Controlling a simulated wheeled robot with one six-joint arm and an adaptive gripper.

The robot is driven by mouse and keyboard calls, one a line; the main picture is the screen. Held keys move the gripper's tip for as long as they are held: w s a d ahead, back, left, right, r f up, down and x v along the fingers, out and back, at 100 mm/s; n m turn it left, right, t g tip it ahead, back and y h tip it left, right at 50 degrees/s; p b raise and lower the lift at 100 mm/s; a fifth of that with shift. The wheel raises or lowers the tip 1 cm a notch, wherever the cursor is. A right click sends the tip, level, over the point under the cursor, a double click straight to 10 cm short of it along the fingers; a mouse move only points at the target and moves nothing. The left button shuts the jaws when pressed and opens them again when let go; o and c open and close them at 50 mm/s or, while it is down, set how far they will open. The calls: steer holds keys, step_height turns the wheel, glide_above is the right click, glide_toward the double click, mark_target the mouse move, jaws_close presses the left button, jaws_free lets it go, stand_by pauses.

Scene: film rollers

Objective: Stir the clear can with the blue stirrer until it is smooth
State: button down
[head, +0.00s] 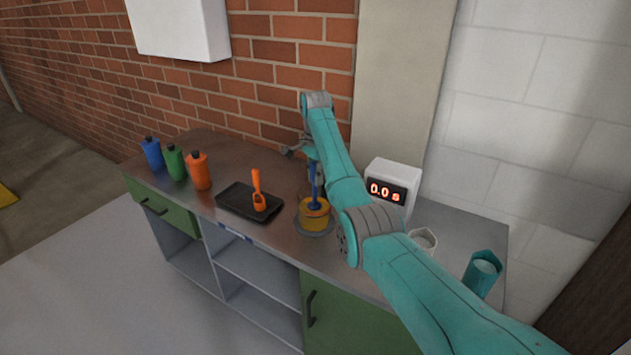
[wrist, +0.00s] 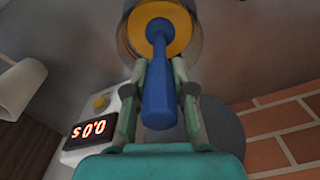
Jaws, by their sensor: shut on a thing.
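The clear can (head: 314,222) stands on the metal worktop with orange-yellow contents in it. Its rim and contents also show at the top of the wrist view (wrist: 184,38). The blue stirrer (head: 313,187) is upright, with its lower end in the can. In the wrist view the stirrer's handle (wrist: 158,95) runs between the two fingers. My gripper (wrist: 160,80) is shut on the handle above the can. In the head view my arm partly hides the gripper.
A timer box (head: 388,191) reading 0.0 s stands right of the can. A dark tray (head: 233,204) with an orange scoop (head: 258,191) lies to the left. Blue, green and orange bottles (head: 199,171) stand farther left.

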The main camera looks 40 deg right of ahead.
steer(key=shift+r, duration=2.15)
